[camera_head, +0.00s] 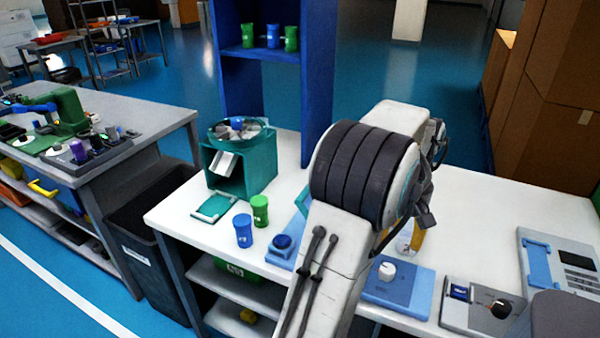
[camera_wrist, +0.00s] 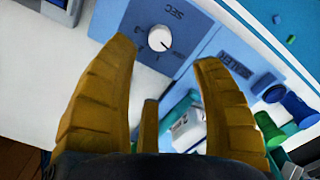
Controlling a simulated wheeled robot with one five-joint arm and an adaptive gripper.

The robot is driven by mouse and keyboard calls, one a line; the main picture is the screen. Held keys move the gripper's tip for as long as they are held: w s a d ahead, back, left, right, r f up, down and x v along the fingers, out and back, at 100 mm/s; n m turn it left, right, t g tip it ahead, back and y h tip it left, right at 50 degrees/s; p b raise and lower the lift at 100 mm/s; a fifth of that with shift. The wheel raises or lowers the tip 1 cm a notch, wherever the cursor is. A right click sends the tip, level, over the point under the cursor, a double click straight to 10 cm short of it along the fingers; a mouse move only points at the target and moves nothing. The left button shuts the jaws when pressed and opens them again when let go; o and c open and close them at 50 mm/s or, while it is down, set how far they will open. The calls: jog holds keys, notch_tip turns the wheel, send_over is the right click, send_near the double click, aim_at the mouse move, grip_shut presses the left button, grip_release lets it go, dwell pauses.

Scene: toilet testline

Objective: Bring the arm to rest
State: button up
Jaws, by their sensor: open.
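My arm reaches over the white table (camera_head: 480,215) in the head view, with its large dark joint hiding the table's middle. My gripper (camera_wrist: 170,75) shows in the wrist view as yellow ribbed fingers spread apart, with nothing between them. Its yellow part also shows small in the head view, behind my arm. In the wrist view a blue panel with a white dial (camera_wrist: 160,38) lies beyond the fingertips. In the head view the white dial (camera_head: 387,271) sits just in front of my gripper.
A blue cup (camera_head: 243,230) and a green cup (camera_head: 260,210) stand left of my arm, near a teal box (camera_head: 240,172). A blue shelf (camera_head: 318,90) rises behind. A dark knob box (camera_head: 482,305) and a grey device (camera_head: 560,262) lie to the right. The table's back right is clear.

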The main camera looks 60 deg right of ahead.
dwell(0.4)
jog(key=a+f+m, duration=0.1)
jog(key=m, duration=0.1)
jog(key=a+f+m, duration=0.1)
jog(key=f+m, duration=0.1)
jog(key=m, duration=0.1)
jog(key=a+f+m, duration=0.1)
jog(key=m, duration=0.2)
jog(key=shift+w+a+f, duration=0.15)
jog(key=shift+a+f, duration=0.15)
jog(key=shift+f, duration=0.1)
jog(key=w+a+r+n+p, duration=0.1)
jog(key=w+a+r+n, duration=0.1)
jog(key=w+a, duration=0.6)
jog(key=w+a+r+n+p, duration=0.2)
jog(key=w+a, duration=0.4)
jog(key=a, duration=0.4)
jog(key=w+a+r+n+t+p, duration=0.1)
jog(key=w+a+r+n, duration=0.1)
jog(key=a, duration=0.4)
jog(key=w+a+r+n+t+p, duration=0.1)
jog(key=w+a+r+n, duration=0.1)
jog(key=a+n, duration=0.4)
jog(key=w+a+r+n+t+p, duration=0.1)
jog(key=w+a+r+n, duration=0.1)
jog(key=a+r+n, duration=0.2)
jog(key=shift+w+a+r+p, duration=0.3)
jog(key=shift+a+r+p, duration=0.05)
jog(key=shift+a, duration=0.8)
